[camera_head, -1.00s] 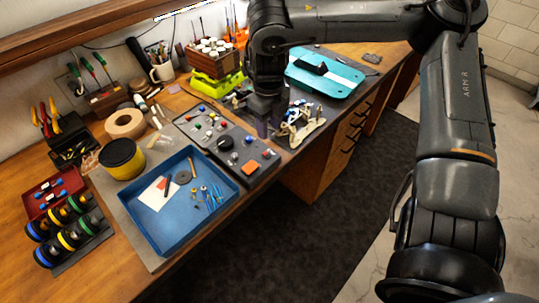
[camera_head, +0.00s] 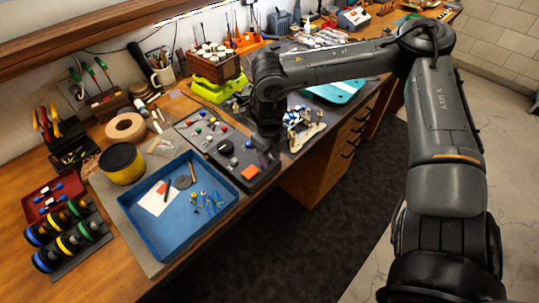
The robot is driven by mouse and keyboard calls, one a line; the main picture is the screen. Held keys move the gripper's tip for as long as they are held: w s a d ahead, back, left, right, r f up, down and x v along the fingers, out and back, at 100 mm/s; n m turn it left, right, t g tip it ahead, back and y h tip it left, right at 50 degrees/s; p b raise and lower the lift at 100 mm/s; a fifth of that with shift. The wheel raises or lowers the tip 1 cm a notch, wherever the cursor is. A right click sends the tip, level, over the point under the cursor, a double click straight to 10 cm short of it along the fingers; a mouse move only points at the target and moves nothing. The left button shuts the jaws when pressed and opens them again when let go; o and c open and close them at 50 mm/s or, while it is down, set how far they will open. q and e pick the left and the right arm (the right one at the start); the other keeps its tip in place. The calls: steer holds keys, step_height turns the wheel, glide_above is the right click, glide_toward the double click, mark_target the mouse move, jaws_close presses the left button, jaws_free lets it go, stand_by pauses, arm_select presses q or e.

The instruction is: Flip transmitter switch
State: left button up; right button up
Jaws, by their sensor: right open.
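My left gripper is out of view.
A blue tray (camera_head: 150,243) with small parts lies left of the panel. A partly built car chassis (camera_head: 304,128) stands right of my gripper. Pliers, tape rolls and a tool block crowd the back left.

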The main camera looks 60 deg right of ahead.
jaws_close()
steer(key=shift+w+d+g+y+b, duration=0.1)
steer(key=shift+w+g+y+b, duration=0.05)
steer(key=shift+g, duration=0.45)
steer(key=shift+w+d+g+y+b, duration=0.1)
steer(key=shift+w+g+y+b, duration=0.05)
steer(key=shift+g, duration=0.45)
steer(key=shift+w+g+y, duration=0.3)
steer(key=shift+g, duration=0.7)
jaws_free()
